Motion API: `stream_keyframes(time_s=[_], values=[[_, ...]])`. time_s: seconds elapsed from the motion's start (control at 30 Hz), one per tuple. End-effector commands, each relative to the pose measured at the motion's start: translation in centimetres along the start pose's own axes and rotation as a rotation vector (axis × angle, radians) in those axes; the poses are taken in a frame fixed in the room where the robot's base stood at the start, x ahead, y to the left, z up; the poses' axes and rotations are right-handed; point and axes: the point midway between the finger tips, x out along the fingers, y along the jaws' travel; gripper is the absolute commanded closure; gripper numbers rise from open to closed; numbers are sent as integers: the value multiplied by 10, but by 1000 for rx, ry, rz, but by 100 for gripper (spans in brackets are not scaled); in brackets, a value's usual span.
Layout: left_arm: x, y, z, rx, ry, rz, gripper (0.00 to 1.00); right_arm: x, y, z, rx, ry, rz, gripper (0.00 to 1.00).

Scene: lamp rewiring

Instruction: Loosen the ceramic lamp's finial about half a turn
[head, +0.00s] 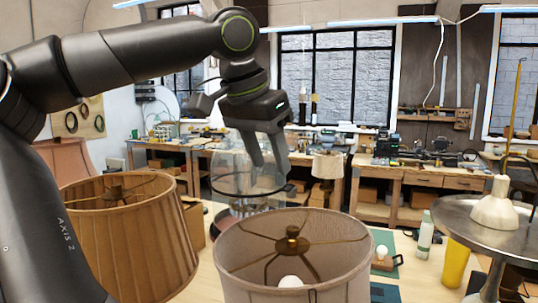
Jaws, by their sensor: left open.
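A lamp with a light grey-beige drum shade (240,270) stands front and centre. A brass finial (292,240) sits at the hub of its spokes, with a white bulb (291,281) below. The lamp's body is hidden, so I cannot tell if it is ceramic. A second lamp with a pleated tan shade (130,240) and a dark brass hub (115,191) is at the left, partly behind my arm. My left gripper (269,168) is open and empty, pointing down, above and slightly left of the centre lamp's finial and apart from it. My right gripper is out of view.
A clear glass shade (226,176) stands behind the left gripper. At the right are a white bottle (425,235), a yellow cylinder (455,263), a bulb on a small base (381,254) and a round metal table (455,222) bearing a white cone (494,205). Workbenches line the back.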

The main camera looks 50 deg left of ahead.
Motion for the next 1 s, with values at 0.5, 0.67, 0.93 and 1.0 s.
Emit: stream_keyframes(time_s=[0.5,0.67,0.93,1.0], values=[[0,0,0,688,0,-1,55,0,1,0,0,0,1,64],[0,0,0,1030,0,-1,55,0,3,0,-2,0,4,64],[0,0,0,1606,-1,-1,55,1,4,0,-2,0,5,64],[1,0,-1,1755,-1,-1,55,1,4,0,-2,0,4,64]])
